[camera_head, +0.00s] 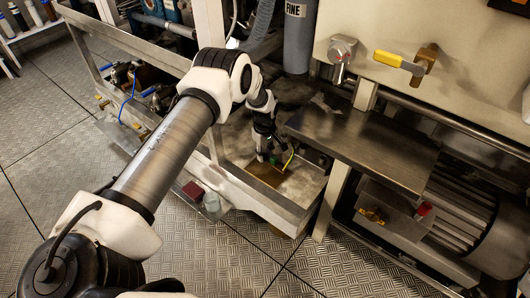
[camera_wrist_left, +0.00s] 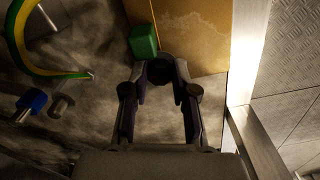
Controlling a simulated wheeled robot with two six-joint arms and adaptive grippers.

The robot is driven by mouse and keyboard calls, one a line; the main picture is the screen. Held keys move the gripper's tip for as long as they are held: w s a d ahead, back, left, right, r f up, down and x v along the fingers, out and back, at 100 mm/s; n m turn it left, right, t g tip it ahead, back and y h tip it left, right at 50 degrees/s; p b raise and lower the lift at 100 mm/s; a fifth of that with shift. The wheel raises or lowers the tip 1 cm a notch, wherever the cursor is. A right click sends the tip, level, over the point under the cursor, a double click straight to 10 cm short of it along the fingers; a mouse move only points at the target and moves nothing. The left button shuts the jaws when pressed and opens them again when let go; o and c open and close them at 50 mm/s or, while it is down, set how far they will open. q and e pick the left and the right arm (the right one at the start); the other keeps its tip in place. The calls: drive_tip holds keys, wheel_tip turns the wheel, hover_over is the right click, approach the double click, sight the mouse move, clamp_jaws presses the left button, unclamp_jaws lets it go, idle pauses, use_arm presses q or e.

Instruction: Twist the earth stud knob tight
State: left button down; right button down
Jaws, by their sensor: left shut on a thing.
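My left gripper (camera_head: 266,150) reaches down into the metal drip tray (camera_head: 302,207) under the machine frame. In the left wrist view, the fingertips (camera_wrist_left: 160,75) are closed around a dark, round knob (camera_wrist_left: 160,71), which appears to be the earth stud knob. A small green block (camera_wrist_left: 144,40) sits right beside the knob, at the edge of a brownish-yellow plate (camera_wrist_left: 190,30). A yellow-green striped wire (camera_wrist_left: 22,50) curves nearby; in the head view it (camera_head: 290,160) shows right of the gripper. My right gripper is not in view.
A blue-capped fitting (camera_wrist_left: 31,103) stands in the tray left of the gripper. A steel shelf (camera_head: 365,145) overhangs on the right, beside a finned motor (camera_head: 465,220). The tray's raised wall borders the tread-plate floor (camera_head: 240,260).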

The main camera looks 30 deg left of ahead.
sight(265, 156)
use_arm(q)
drive_tip(key=shift+m, duration=1.1)
drive_tip(key=c, duration=0.9)
unclamp_jaws()
wheel_tip(265, 156, up, 12)
drive_tip(key=shift+f, duration=0.1)
